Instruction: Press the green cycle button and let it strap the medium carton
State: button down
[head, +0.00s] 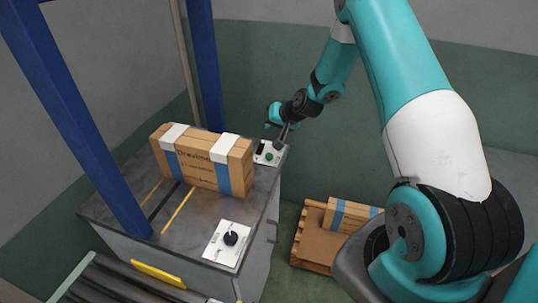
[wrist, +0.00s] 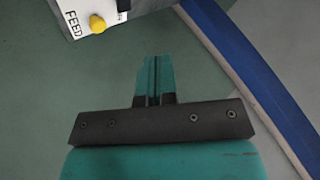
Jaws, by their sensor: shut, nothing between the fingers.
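The green cycle button (head: 269,156) sits on a small white panel at the far right corner of the strapping machine's table (head: 190,225). A brown carton (head: 203,160) with white patches and blue bands stands on the table just left of that panel; I take it for the medium carton. My gripper (head: 284,138) is just above and beside the button panel; I cannot tell whether it touches anything. In the wrist view its fingers (wrist: 152,72) are together and empty. The green button does not show there; a yellow button (wrist: 97,24) beside the word FEED does.
Blue posts (head: 75,110) of the machine frame rise left of and behind the carton. A black knob (head: 231,238) is on a white plate at the front right. Another carton (head: 335,214) lies on a wooden pallet (head: 306,250) on the floor. Rollers (head: 115,285) run along the front.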

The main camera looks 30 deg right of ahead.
aim_at(271, 155)
jog(key=shift+a+f, duration=0.1)
notch_tip(271, 155, down, 9)
jog(key=b, duration=0.6)
jog(key=shift+r, duration=0.2)
dwell(1.9)
jog(key=shift+f+b, duration=0.45)
jog(key=shift+f+b, duration=0.4)
jog(key=shift+f, duration=0.1)
dwell(0.5)
jog(key=shift+r, duration=0.1)
jog(key=shift+r+p, duration=0.6)
jog(key=shift+r, duration=0.25)
